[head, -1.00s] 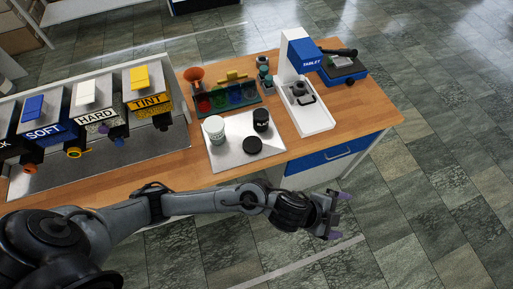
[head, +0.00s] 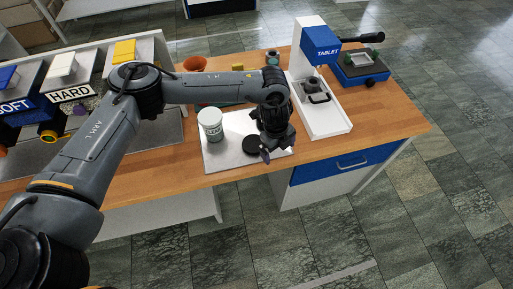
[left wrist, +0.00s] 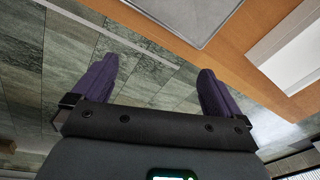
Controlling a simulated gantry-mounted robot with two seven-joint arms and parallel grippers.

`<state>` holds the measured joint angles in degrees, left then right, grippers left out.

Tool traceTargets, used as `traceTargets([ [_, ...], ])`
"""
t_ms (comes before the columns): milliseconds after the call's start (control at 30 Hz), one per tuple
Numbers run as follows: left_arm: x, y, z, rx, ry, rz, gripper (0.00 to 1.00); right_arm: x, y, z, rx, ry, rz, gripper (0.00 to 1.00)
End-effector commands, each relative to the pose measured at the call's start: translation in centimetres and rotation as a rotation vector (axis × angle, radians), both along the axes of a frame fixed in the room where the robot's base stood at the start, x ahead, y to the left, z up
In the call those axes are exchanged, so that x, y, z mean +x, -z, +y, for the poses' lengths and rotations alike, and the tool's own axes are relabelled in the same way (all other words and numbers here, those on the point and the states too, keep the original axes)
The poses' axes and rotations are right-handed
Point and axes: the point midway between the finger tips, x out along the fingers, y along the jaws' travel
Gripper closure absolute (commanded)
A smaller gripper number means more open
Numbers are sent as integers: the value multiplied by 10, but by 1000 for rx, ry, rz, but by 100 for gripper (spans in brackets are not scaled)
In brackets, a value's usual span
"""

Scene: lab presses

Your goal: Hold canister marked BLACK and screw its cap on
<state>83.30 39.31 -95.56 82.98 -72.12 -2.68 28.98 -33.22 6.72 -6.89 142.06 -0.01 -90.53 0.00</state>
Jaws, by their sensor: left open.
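A black round cap (head: 251,144) lies flat on the pale square mat (head: 222,157). My left gripper (head: 272,152) is above the mat's right part, just right of the cap, pointing down toward the front edge. It is open, and in the left wrist view its two purple fingers (left wrist: 157,82) stand wide apart with nothing between them. The canister marked BLACK is hidden behind my left arm and gripper in the head view. My right gripper is not in view.
The TABLET press (head: 321,43) with its white tray (head: 329,123) stands close right of my left gripper. Labelled dispensers such as HARD (head: 70,92) stand at the left. An orange funnel (head: 194,63) is behind my arm. The wooden bench (head: 393,118) is clear at the right.

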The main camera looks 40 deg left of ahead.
Motion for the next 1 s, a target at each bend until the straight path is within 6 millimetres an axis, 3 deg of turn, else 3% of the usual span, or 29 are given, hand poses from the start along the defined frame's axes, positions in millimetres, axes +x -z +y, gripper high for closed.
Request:
traceTargets([
  [33, 6, -2, 23, 25, -41, 11, 0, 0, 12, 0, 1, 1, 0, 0],
  [100, 8, -10, 47, 49, -88, 33, 0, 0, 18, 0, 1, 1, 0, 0],
  [300, 9, -28, 93, 87, -192, 76, 0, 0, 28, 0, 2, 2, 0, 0],
  [500, 7, -36, 108, 96, -231, 92, 0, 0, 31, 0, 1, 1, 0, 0],
  [800, 7, -36, 108, 97, -232, 93, 0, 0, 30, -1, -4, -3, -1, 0],
  [1000, 7, -23, 108, 97, -231, 94, 0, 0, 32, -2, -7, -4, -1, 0],
])
